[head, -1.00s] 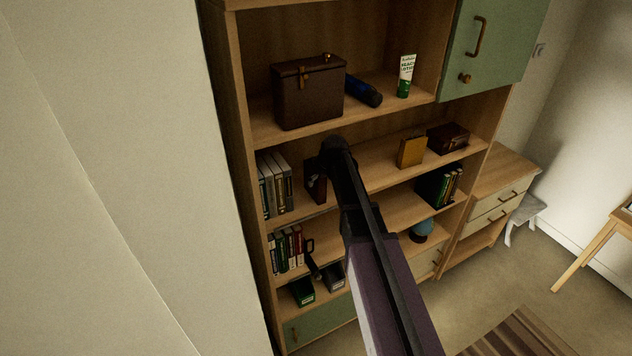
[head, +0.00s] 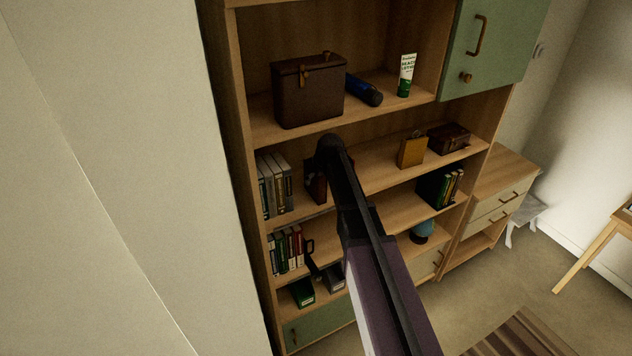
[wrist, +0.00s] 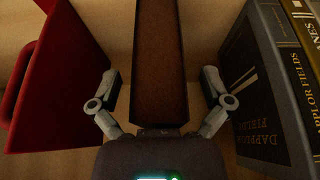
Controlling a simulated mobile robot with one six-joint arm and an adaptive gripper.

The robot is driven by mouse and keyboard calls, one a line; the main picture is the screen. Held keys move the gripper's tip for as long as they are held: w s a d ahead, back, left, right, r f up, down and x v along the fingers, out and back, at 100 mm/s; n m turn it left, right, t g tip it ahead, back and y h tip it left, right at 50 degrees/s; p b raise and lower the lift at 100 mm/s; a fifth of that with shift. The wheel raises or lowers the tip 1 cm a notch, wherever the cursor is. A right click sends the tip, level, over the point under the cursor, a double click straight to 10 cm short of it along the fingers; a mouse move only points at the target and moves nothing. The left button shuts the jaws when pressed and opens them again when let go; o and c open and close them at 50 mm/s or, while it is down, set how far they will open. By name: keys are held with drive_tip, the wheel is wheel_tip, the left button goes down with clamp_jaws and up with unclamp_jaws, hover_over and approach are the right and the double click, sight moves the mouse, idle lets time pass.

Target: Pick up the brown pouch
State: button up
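A narrow brown item, which looks like the brown pouch (wrist: 159,65), stands upright between my fingers in the wrist view. My gripper (wrist: 160,88) is open, with one finger on each side and a small gap to each side of the brown item. In the head view my gripper reaches into the middle shelf, and my arm hides much of what is there. A dark reddish-brown shape (head: 314,188) shows beside it; I cannot tell whether it is the pouch.
A red object (wrist: 62,80) stands close on the left in the wrist view, and dark books (wrist: 262,90) close on the right. In the head view, a brown case (head: 308,92) is on the shelf above, and a tan box (head: 411,152) and dark brown box (head: 449,138) stand to the right.

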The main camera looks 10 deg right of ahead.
drive_tip(key=c, duration=1)
drive_tip(key=shift+o, duration=0.2)
drive_tip(key=shift+r, duration=0.15)
drive_tip(key=shift+r+p, duration=0.2)
drive_tip(key=shift+p, duration=0.1)
drive_tip(key=s+d, duration=0.1)
drive_tip(key=s, duration=0.4)
drive_tip(key=s+d, duration=0.2)
drive_tip(key=s, duration=0.4)
drive_tip(key=s+d, duration=0.2)
drive_tip(key=s, duration=0.4)
drive_tip(key=shift+s+d, duration=0.1)
drive_tip(key=shift+d, duration=0.15)
